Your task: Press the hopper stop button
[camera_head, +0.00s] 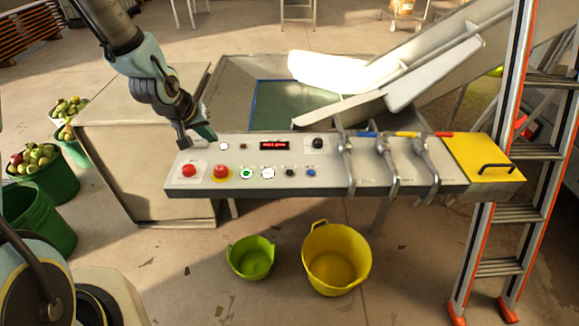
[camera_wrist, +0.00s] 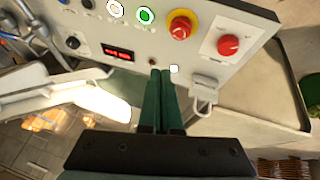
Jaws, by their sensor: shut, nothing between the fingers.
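The control panel (camera_head: 330,180) carries several buttons, and I cannot read their labels. A red button on a white plate (camera_head: 188,171) is at its left end; it also shows in the wrist view (camera_wrist: 228,45). Beside it is a red mushroom button on a yellow base (camera_head: 221,172), also in the wrist view (camera_wrist: 181,27). My gripper (camera_head: 206,139) is shut and empty at the panel's back left edge.
Green (camera_head: 246,174), white (camera_head: 268,173), black and blue buttons continue the front row. A red display (camera_head: 274,146) and black knob (camera_head: 317,143) sit behind. Levers (camera_head: 386,165) stand to the right, a ladder (camera_head: 517,180) beyond. A hopper chute (camera_head: 400,75) rises behind.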

